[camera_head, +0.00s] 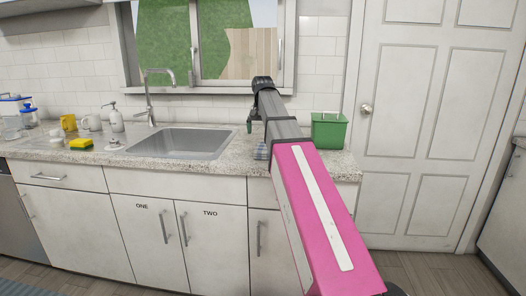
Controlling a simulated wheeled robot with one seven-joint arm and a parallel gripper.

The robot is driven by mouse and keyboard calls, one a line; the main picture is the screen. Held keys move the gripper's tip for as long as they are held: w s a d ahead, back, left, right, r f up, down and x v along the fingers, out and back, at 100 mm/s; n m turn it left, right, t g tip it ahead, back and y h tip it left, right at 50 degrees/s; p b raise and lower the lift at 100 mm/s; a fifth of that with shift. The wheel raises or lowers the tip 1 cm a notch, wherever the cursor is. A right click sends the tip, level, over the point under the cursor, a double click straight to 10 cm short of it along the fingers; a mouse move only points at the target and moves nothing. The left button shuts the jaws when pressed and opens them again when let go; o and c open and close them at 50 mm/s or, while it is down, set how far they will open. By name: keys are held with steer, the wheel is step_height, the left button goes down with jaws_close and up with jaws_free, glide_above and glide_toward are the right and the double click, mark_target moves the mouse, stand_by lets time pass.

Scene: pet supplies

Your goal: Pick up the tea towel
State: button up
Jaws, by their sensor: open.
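A small piece of blue-grey checked cloth, which looks like the tea towel (261,152), lies on the counter right of the sink. My arm hides most of it. My gripper (250,126) hangs down from the far end of my arm, above the counter and close to the cloth's left side. Only a sliver of the gripper shows, and it is open. I see nothing held in it. I cannot tell how high it is above the cloth.
The sink (182,142) with its tall tap (150,96) is left of my gripper.

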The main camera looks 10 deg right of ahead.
mark_target(263, 147)
steer(key=f, duration=0.8)
steer(key=shift+s+d+f, duration=0.1)
steer(key=shift+d+f, duration=0.1)
steer(key=shift+f, duration=0.2)
steer(key=c, duration=1)
